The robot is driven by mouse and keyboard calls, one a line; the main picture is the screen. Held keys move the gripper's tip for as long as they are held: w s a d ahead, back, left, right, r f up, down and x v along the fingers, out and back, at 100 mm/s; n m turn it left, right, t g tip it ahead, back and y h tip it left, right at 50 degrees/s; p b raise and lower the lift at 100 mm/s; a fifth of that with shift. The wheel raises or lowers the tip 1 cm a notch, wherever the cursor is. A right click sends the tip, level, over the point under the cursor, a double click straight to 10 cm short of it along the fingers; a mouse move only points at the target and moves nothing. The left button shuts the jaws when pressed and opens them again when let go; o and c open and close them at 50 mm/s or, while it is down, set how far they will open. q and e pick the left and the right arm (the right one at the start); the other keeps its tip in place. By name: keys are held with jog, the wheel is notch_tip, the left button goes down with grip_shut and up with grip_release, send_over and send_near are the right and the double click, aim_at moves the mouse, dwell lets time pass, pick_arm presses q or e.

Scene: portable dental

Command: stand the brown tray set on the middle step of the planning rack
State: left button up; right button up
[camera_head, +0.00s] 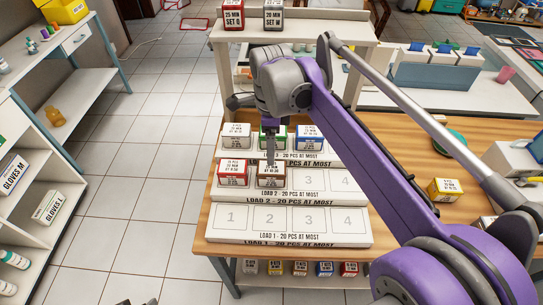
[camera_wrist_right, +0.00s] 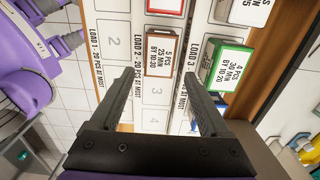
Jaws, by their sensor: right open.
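The brown tray set (camera_head: 271,174), a white-labelled box with a brown border, stands on the middle step, marked LOAD 2, of the planning rack (camera_head: 308,182). It is at the second place, right of a red box (camera_head: 233,172). My right gripper (camera_head: 270,155) is open just above and behind it, with nothing held. In the right wrist view the brown tray set (camera_wrist_right: 160,52) shows beyond the gap between the open fingertips (camera_wrist_right: 160,76). Small dark tips at the bottom left of the head view may be my left gripper; its state is unclear.
The front step (camera_head: 290,222) is empty. Places 3 and 4 on the middle step are clear. The back step holds several boxes, one green-bordered (camera_wrist_right: 230,66). A yellow box (camera_head: 445,189) stands on the wooden table to the right. An upper shelf (camera_head: 330,28) carries two boxes.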

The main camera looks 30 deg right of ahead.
jog(key=s+a+f+n+t, duration=0.1)
jog(key=s+f+n, duration=0.3)
jog(key=n, duration=0.4)
jog(key=s+a+f+n+t, duration=0.2)
jog(key=s+a+f+n, duration=0.1)
jog(key=s+f+n, duration=0.2)
jog(key=s+a+f+n+t, duration=0.2)
jog(key=s+f+n, duration=0.3)
jog(key=n, duration=0.6)
jog(key=shift+s+a+f, duration=0.1)
jog(key=shift+s+a, duration=0.1)
jog(key=shift+s, duration=0.5)
jog(key=shift+s+a+f, duration=0.1)
jog(key=shift+s+a, duration=0.05)
jog(key=shift+s, duration=0.5)
